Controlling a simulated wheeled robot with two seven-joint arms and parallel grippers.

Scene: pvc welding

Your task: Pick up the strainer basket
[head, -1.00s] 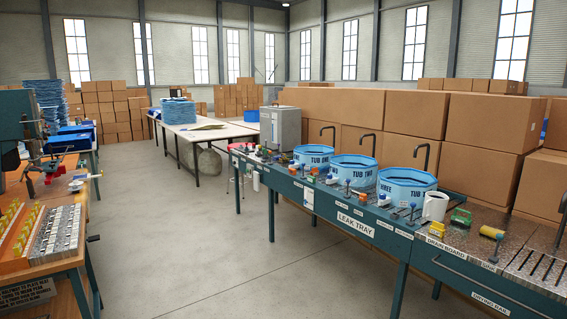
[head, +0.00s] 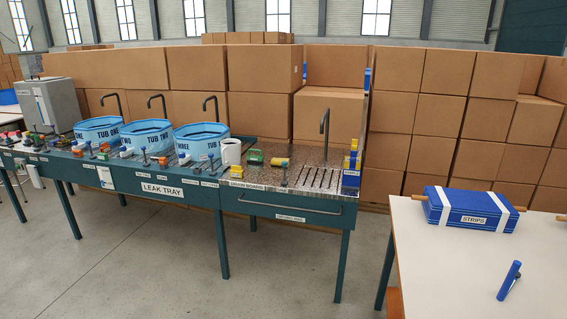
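I cannot make out a strainer basket in the head view; many small items on the bench are too small to tell apart. The teal bench (head: 290,209) carries three blue tubs: tub one (head: 98,134), tub two (head: 147,141) and a third tub (head: 198,146) at the right. A white mug-like container (head: 231,152) stands beside the third tub. Neither of my grippers is in view.
A drain board with slots (head: 318,178) and a tap is at the bench's right end. A white table (head: 450,260) with a blue strips bundle (head: 470,208) and a blue tool (head: 509,281) is at right. Boxes stand behind. Floor (head: 180,270) is clear.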

